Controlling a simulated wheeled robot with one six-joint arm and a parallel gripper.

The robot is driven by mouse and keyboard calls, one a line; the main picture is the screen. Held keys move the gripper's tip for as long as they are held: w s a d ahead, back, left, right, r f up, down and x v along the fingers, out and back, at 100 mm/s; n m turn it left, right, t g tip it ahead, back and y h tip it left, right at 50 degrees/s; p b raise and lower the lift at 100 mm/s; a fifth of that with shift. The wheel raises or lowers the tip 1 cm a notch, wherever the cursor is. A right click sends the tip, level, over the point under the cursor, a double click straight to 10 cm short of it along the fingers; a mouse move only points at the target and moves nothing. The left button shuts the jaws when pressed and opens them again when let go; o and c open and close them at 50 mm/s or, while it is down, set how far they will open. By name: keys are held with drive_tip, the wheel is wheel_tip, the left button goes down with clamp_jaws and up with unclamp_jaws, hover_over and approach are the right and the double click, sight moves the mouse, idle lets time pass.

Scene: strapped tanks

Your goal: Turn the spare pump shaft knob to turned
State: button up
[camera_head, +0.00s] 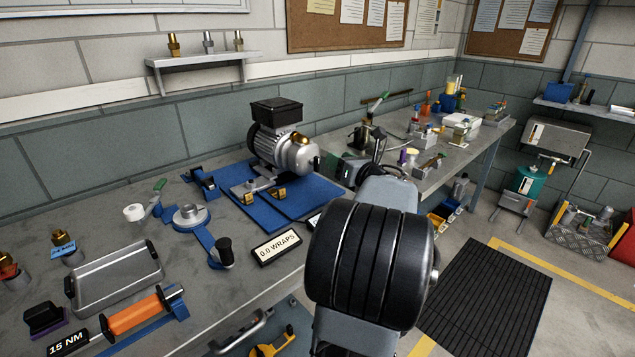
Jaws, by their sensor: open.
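The spare pump (280,145) stands on a blue mat (310,195) on the bench. It has a grey finned motor, a black box on top and a silver head with a brass fitting. A small dark part at the right end of its head looks like the shaft knob (316,163); its turn position is too small to read. My arm reaches up from the bottom middle, and its near link covers much of the view.
A sign reading "0.0 WRAPS" (277,247) and a black knob on a blue base (222,252) stand in front of the mat. A metal tray (115,277) and an orange-handled tool (133,316) lie at left.

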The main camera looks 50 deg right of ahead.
sight(319, 160)
wheel_tip(319, 160, down, 4)
drive_tip(key=s+d+n+y+b, duration=0.1)
drive_tip(key=s+n+y, duration=0.1)
drive_tip(key=s+n, duration=0.15)
drive_tip(key=shift+n, duration=0.25)
drive_tip(key=w, duration=0.9)
drive_tip(key=w+d+p, duration=0.1)
drive_tip(key=w, duration=0.4)
drive_tip(key=shift+d+r, duration=0.1)
drive_tip(key=shift+r, duration=0.05)
drive_tip(key=shift+c, duration=0.2)
clamp_jaws()
